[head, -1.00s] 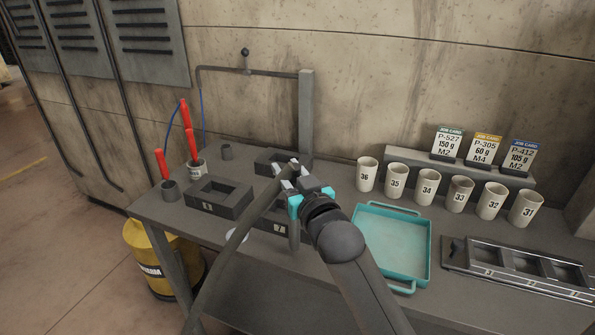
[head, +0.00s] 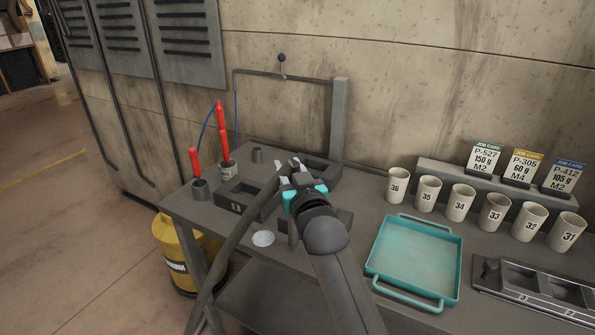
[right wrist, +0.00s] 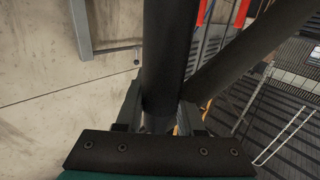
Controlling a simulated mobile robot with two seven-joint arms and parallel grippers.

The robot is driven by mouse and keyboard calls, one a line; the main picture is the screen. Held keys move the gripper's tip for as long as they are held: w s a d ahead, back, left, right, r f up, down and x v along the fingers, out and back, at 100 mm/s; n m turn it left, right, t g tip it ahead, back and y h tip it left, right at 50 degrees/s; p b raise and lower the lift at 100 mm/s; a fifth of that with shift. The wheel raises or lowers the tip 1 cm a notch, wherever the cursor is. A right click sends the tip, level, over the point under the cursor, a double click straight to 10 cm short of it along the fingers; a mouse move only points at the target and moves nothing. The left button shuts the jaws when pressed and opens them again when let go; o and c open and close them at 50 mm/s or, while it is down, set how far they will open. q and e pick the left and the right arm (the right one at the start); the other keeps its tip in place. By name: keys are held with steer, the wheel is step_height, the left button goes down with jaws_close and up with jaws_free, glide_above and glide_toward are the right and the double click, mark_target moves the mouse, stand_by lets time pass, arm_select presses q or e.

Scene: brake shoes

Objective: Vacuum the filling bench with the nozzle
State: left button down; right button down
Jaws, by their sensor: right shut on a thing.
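The filling bench (head: 375,222) is a grey table against the wall. My right gripper (head: 296,177) is shut on the dark nozzle, above the left part of the bench. In the right wrist view the nozzle tube (right wrist: 163,60) stands upright between the fingers. Its hose (head: 235,233) slopes down to the left past the bench's front edge. A pale round patch (head: 263,238) lies on the bench left of my gripper; I cannot tell whether it is powder or a disc. The nozzle's tip is mostly hidden behind my arm. My left gripper is out of view.
Dark block moulds (head: 236,207) surround the gripper. Red-handled tools (head: 220,125) stand in cups at left. A teal tray (head: 418,258), numbered cups (head: 460,202), job cards (head: 522,167) and a metal rack (head: 530,293) are at right. A yellow drum (head: 176,262) stands on the floor.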

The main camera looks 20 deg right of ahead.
steer(key=w+a+b, duration=0.3)
steer(key=w+a, duration=0.3)
steer(key=shift+w, duration=0.4)
stand_by(0.4)
steer(key=shift+r, duration=0.1)
stand_by(1.2)
step_height(320, 180, up, 7)
steer(key=p, duration=0.7)
steer(key=shift+d, duration=0.1)
stand_by(0.7)
